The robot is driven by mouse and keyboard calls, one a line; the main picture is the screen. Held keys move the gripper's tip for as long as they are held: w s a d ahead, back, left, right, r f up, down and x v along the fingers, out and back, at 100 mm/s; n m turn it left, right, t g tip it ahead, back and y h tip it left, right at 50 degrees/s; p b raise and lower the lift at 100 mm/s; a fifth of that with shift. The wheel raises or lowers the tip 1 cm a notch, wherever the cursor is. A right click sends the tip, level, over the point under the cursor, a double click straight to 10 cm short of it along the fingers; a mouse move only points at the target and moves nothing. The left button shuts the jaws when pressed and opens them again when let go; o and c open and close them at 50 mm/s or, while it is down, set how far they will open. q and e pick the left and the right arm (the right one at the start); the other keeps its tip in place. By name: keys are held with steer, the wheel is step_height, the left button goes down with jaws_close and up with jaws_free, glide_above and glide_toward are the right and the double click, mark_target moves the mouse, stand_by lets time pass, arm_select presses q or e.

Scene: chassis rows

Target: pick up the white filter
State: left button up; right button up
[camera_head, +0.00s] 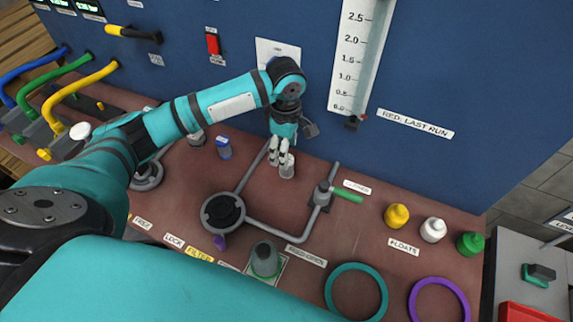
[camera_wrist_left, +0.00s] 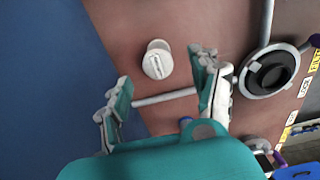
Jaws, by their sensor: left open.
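The white filter (camera_head: 287,169), a small pale cylinder, stands on the brown bench near the blue wall. It also shows in the left wrist view (camera_wrist_left: 157,62), upper middle, with a light bar across its round top. My left gripper (camera_head: 279,150) is right above and beside it in the head view, and the fingertips partly cover it. In the left wrist view my left gripper (camera_wrist_left: 164,85) is open, its fingers apart, with the filter beyond and between their tips. Nothing is held. My right gripper is not in view.
A blue cylinder (camera_head: 223,148) stands left of the filter. A grey pipe with a round black-centred port (camera_head: 223,211) and a green-handled valve (camera_head: 345,195) run close by. Yellow, white and green floats (camera_head: 433,230) stand at the right. The blue wall (camera_head: 300,20) rises behind.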

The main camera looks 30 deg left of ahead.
arm_select(q)
step_height(320, 180, down, 8)
steer(key=shift+w+f+p, duration=0.15)
steer(key=shift+p, duration=0.25)
steer(key=c, duration=1.2)
step_height(320, 180, up, 10)
steer(key=shift+r+b, duration=0.1)
steer(key=shift+b, duration=0.2)
